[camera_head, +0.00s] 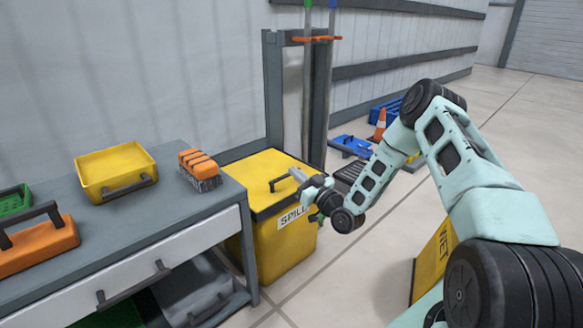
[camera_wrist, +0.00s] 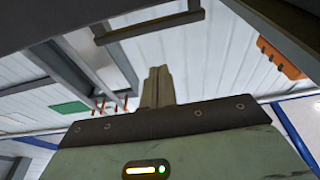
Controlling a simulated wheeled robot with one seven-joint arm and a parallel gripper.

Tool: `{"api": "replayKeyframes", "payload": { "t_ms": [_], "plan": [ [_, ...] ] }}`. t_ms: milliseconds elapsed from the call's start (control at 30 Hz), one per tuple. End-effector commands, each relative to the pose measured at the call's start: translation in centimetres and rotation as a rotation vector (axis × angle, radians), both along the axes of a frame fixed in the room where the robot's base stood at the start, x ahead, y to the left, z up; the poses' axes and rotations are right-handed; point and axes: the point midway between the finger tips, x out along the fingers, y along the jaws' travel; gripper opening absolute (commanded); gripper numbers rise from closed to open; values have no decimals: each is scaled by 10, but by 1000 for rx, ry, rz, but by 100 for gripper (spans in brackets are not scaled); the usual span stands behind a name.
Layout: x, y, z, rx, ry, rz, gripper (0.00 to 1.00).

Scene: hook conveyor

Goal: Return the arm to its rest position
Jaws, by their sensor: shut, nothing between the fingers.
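My arm (camera_head: 437,135) reaches from the right edge of the head view, with its elbow raised and its forearm sloping down to the left. My gripper (camera_head: 297,173) points up and left, in front of the yellow spill bin in the picture. Its tips appear close to the dark handle on the bin's lid; I cannot tell whether they touch. In the wrist view the two fingers (camera_wrist: 158,88) stand together, shut, with nothing held between them.
The yellow spill bin (camera_head: 287,248) stands beside a grey workbench (camera_head: 165,213). On the bench are a yellow tray (camera_head: 116,174), an orange brush (camera_head: 199,168) and an orange handled case (camera_head: 38,246). An orange cone (camera_head: 380,124) stands farther back. Open floor (camera_head: 350,262) lies right of the bin.

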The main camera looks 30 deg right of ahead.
Motion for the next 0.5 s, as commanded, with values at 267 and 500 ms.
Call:
{"api": "replayKeyframes", "payload": {
  "t_ms": [267, 500],
  "plan": [
    [-44, -9, -13, 1, 0, -2, 0],
    [-56, -11, -18, 1, -4, -1, 0]
  ]
}}
